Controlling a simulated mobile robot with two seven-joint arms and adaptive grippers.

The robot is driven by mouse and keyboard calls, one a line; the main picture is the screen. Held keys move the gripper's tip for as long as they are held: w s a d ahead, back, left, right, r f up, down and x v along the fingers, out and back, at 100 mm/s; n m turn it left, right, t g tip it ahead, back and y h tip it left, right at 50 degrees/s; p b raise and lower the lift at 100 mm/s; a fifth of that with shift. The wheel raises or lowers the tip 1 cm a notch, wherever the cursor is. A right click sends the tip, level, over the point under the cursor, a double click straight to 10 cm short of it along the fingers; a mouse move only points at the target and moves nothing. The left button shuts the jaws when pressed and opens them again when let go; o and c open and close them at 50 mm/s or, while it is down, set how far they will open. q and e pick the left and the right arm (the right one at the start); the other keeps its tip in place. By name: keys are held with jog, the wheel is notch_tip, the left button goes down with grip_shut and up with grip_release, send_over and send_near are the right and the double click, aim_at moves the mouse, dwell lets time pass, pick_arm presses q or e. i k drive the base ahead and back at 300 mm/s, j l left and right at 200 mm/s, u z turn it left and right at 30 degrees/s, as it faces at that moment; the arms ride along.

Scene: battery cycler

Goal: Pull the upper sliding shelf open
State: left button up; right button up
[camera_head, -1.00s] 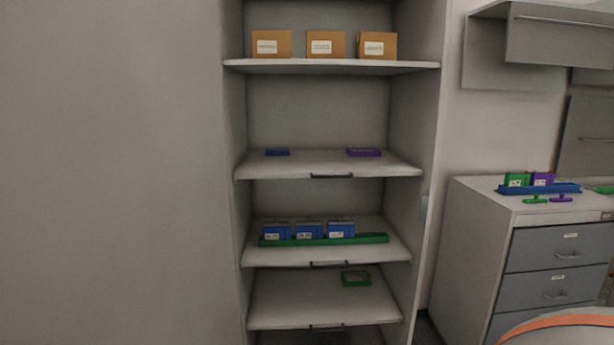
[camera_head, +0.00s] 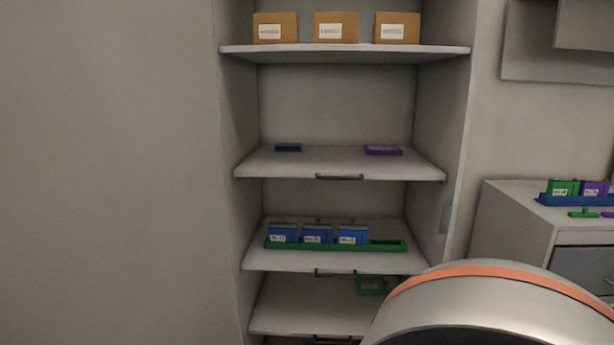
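The upper sliding shelf (camera_head: 330,166) is a pale board with a dark handle (camera_head: 339,177) at the middle of its front edge. A small blue item (camera_head: 288,148) and a purple tray (camera_head: 383,150) lie on it. Another sliding shelf (camera_head: 300,260) with its own handle (camera_head: 335,272) is below; it holds a green rack (camera_head: 390,246) with blue cells (camera_head: 318,234). A lower shelf (camera_head: 300,305) shows under that. A rounded part of my arm, white with an orange band, fills the lower right. Neither gripper is in view.
Several cardboard boxes (camera_head: 335,28) stand on the fixed top shelf (camera_head: 345,52). A drawer cabinet (camera_head: 510,225) stands at right with a blue rack (camera_head: 575,200) on top. My arm part hides some of the lower shelf, which bears a green tray (camera_head: 370,285). The space before the upper handle looks clear.

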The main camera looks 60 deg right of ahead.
aim_at(321, 162)
jog(key=l+u, duration=0.45)
jog(key=l, duration=0.4)
jog(key=z, duration=0.4)
jog(key=i+l+z, duration=0.1)
jog(key=z, duration=0.7)
jog(key=i+z, duration=0.1)
jog(key=z, duration=0.3)
